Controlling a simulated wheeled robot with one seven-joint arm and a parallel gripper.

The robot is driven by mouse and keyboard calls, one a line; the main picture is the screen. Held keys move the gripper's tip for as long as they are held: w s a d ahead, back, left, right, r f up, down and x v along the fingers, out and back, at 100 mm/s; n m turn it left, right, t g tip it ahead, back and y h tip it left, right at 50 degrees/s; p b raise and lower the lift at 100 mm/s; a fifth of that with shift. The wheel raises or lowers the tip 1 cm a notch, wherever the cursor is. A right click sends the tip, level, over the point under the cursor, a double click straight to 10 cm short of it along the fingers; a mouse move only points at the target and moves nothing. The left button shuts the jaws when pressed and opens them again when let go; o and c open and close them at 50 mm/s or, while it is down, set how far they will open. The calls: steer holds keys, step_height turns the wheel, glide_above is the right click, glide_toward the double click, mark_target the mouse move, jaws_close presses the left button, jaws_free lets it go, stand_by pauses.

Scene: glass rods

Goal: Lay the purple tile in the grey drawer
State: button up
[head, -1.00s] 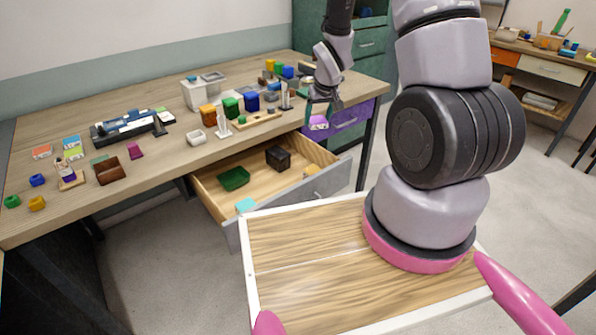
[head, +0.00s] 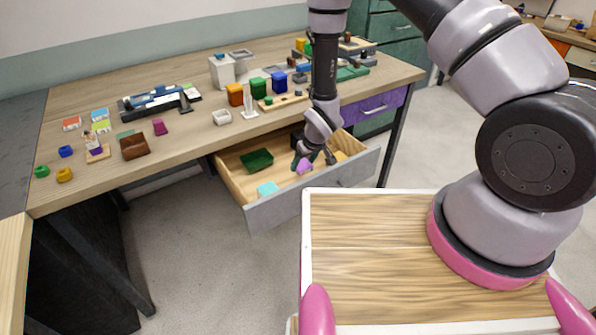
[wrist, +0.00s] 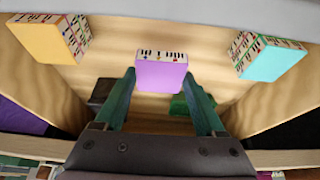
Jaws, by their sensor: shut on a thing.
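The purple tile (head: 304,168) is held between the fingertips of my gripper (head: 314,163), inside the outline of the open grey drawer (head: 275,211). In the wrist view the purple tile (wrist: 161,75) sits between the two teal fingers, its patterned edge facing the drawer front. I cannot tell whether it touches the wooden drawer floor. A cyan tile (head: 267,188) lies in the drawer's left front corner. An orange-yellow tile (wrist: 47,40) lies near the front on the other side, partly hidden by my gripper in the head view.
The drawer also holds a green tray (head: 257,161) and a dark box (wrist: 104,91) farther back. Bare floor shows between the cyan and orange-yellow tiles. A shut purple drawer (head: 373,105) is to the right. The tabletop (head: 190,140) above carries many small objects.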

mark_target(303, 174)
steer(key=shift+f, duration=2.7)
steer(key=shift+f, duration=0.2)
steer(key=o, duration=1.5)
steer(key=shift+r, duration=0.1)
